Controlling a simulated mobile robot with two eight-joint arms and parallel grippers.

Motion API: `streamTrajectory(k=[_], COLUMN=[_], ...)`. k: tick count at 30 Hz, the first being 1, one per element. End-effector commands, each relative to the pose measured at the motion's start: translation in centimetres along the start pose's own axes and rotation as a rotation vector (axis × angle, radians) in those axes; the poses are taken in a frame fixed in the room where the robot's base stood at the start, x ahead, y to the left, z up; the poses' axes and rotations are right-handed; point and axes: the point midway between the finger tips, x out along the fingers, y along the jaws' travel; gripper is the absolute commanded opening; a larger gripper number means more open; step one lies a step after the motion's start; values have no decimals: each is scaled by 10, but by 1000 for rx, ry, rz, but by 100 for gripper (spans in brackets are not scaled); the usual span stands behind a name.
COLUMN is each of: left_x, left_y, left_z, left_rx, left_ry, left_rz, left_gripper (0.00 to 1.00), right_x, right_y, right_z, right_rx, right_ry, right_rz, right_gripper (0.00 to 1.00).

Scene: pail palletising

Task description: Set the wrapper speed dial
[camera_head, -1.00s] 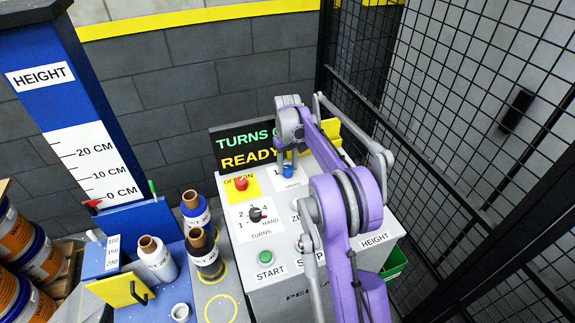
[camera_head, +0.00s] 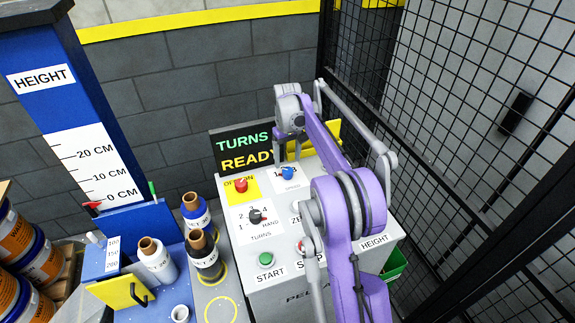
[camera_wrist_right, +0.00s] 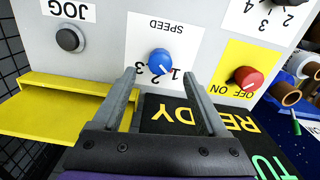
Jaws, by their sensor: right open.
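The blue speed dial (camera_head: 288,172) sits on the top face of the grey control panel (camera_head: 252,240). In the right wrist view the dial (camera_wrist_right: 160,61) shows on a white label marked SPEED with 1, 2 and 3; its pointer lies on the side of the numbers, exact setting hard to tell. My right gripper (camera_head: 289,155) is above and behind the dial, apart from it. In the wrist view its two fingers (camera_wrist_right: 163,88) are spread, with nothing between them. My left gripper is not in view.
The display (camera_head: 243,150) stands behind, reading TURNS and READY. A yellow plate (camera_wrist_right: 60,110) and JOG button (camera_wrist_right: 69,39) are nearby. A mesh fence (camera_head: 470,130) is at right.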

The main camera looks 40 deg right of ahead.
Motion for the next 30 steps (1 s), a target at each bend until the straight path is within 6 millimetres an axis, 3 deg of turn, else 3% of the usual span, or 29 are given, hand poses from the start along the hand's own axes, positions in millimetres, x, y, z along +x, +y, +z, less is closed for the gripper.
streamTrajectory(k=[3, 10, 30], left_x=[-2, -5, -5], left_y=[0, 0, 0], left_z=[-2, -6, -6], left_rx=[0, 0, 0], left_ry=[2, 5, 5], left_rz=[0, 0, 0], left_gripper=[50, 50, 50], right_x=[-27, -60, -67], right_y=[0, 0, 0], right_z=[0, 0, 0], right_rx=[0, 0, 0], right_ry=[1, 0, 1], right_rz=[0, 0, 0], right_gripper=[76, 76, 76])
